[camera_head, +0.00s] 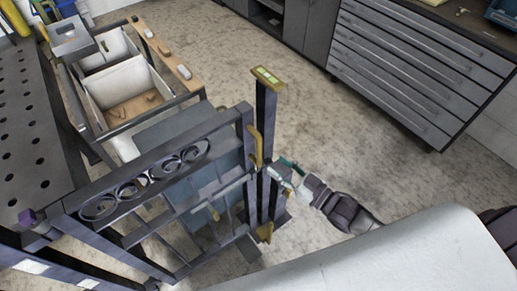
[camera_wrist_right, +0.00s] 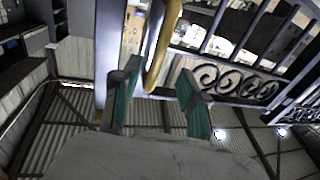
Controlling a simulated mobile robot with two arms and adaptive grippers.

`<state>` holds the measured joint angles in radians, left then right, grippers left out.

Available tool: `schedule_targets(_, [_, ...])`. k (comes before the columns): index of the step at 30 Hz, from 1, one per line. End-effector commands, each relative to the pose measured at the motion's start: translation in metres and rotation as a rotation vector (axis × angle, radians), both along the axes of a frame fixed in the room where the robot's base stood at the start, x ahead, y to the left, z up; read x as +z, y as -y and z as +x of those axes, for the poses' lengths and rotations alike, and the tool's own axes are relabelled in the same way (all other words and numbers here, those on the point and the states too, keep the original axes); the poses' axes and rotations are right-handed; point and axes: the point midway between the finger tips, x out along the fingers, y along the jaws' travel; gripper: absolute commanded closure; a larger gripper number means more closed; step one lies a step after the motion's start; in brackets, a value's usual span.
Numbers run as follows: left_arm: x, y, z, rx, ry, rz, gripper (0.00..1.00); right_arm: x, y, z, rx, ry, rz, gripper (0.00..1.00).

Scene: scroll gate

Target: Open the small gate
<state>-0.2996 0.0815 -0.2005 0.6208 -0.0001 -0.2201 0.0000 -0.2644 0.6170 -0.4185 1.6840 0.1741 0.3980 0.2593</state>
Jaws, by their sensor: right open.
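The small gate (camera_head: 170,158) is dark metal with a row of scroll rings under its top rail, and it stands upright. Its free end is next to a dark post (camera_head: 265,115) with a brass cap; I cannot tell if they touch. A yellow upright handle (camera_head: 256,148) is on that end, and it shows in the right wrist view (camera_wrist_right: 164,45). My right gripper (camera_head: 287,170) is open, to the right of the post. In the right wrist view its teal fingers (camera_wrist_right: 158,78) stand apart, with the handle's lower end between or just beyond their tips. My left gripper is out of view.
A perforated metal table (camera_head: 28,130) is at the left. Behind the gate stands a cart with a white bin (camera_head: 125,85) and a wooden top. A grey drawer cabinet (camera_head: 415,75) is at the back right. The floor (camera_head: 350,130) between is clear.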

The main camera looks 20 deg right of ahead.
Motion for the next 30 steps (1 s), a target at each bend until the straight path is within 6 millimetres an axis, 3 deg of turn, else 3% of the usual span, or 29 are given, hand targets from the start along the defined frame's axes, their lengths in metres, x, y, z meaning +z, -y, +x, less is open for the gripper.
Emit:
schedule_targets(6, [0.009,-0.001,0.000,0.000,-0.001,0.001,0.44,0.002,-0.024,0.040,-0.001,0.004,0.000,0.57])
schedule_targets(12, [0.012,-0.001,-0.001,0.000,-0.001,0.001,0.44,0.001,-0.037,0.062,-0.001,0.001,0.000,0.57])
schedule_targets(24, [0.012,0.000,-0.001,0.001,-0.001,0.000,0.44,-0.001,-0.042,0.069,-0.001,0.000,-0.001,0.57])
schedule_targets(26, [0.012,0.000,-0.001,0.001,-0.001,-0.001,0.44,-0.001,-0.042,0.069,-0.001,0.000,-0.001,0.63])
schedule_targets(30, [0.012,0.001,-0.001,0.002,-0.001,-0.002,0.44,0.000,-0.042,0.069,-0.001,0.000,-0.001,0.87])
